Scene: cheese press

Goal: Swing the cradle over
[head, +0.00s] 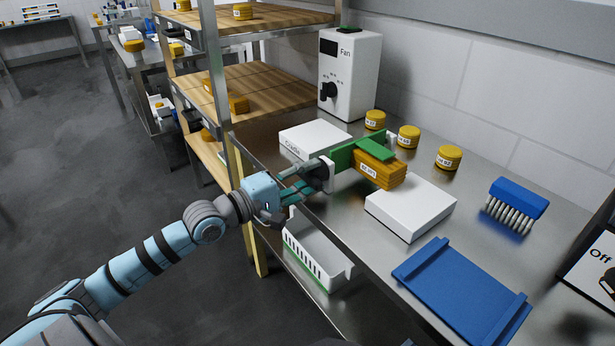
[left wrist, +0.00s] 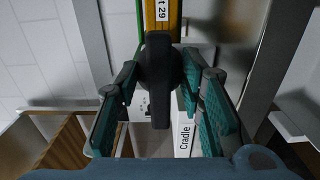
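The cradle (head: 350,152) is a green holder on the bench, carrying a yellow-orange block (head: 380,170) with a label. It lies between a white box marked "Cradle" (head: 312,136) and another white box (head: 412,207), with the block toward the second one. A dark handle (left wrist: 161,75) is at the cradle's near end. My left gripper (head: 316,176) is at that end; in the left wrist view its fingers (left wrist: 160,88) stand on both sides of the handle, spread, with a narrow gap at the left finger. The far side of the handle is hidden. My right gripper is not in view.
Several yellow tubs (head: 408,137) stand behind the cradle. A white fan box (head: 349,75) is at the back. A blue brush (head: 515,197) and blue tray (head: 462,290) lie to the right. A white basket (head: 315,252) sits below the bench edge. Wooden shelves (head: 265,88) stand left.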

